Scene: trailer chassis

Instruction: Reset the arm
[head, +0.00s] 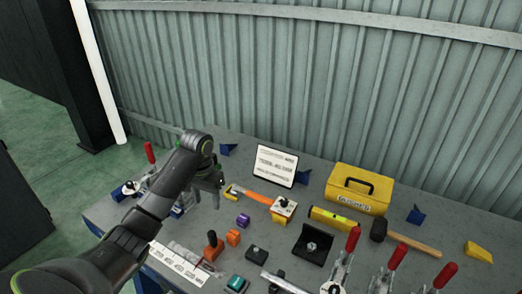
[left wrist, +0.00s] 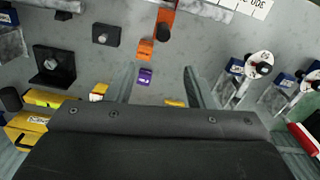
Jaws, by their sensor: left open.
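My left arm reaches in from the lower left of the head view, over the back left part of the grey table (head: 225,215). Its gripper (head: 210,188) hangs above the table, pointing down, left of an orange-handled tool (head: 258,196). In the left wrist view the two fingers of the left gripper (left wrist: 158,68) are spread apart with nothing held between them. A purple block (left wrist: 145,77) and an orange block (left wrist: 146,50) show on the table beyond the fingers, apart from them. My right gripper is not in view.
A yellow toolbox (head: 358,190), a tilted white sign (head: 275,165) and a hammer (head: 405,239) stand or lie toward the back. Red-handled clamps (head: 391,268) are at the front right. A corrugated wall (head: 300,85) rises behind the table.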

